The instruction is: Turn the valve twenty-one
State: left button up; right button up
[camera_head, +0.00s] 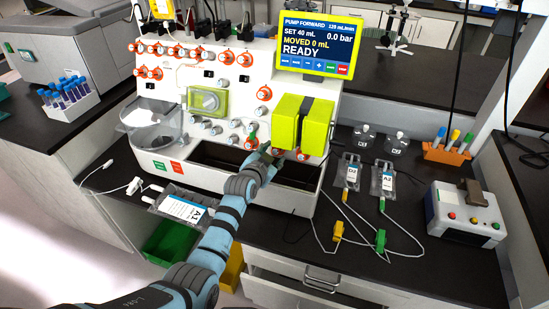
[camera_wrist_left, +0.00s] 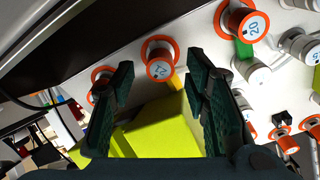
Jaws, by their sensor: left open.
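Valve twenty-one is a white round knob with an orange rim. In the left wrist view, valve twenty-one (camera_wrist_left: 160,66) lies ahead, between the open fingertips, its number appearing rotated. In the head view, valve twenty-one (camera_head: 277,152) sits low on the white machine's front, just past the gripper and partly covered. My left gripper (camera_head: 266,151) reaches the panel from below; its dark green fingers (camera_wrist_left: 160,80) are apart and hold nothing. I cannot tell whether they touch the knob. My right gripper is not in view.
Valve twenty (camera_wrist_left: 250,26), with a green piece beside it, is close by. Another orange-rimmed valve (camera_head: 302,156) is on the other side. Yellow-green pump blocks (camera_head: 287,122) jut out just above. A dark open trough (camera_head: 225,160) lies below. The screen (camera_head: 318,45) reads READY.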

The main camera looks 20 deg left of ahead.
pick_arm(q)
jog(key=shift+b+x, duration=0.3)
jog(key=shift+x, duration=0.75)
jog(key=shift+s, duration=0.1)
grip_shut()
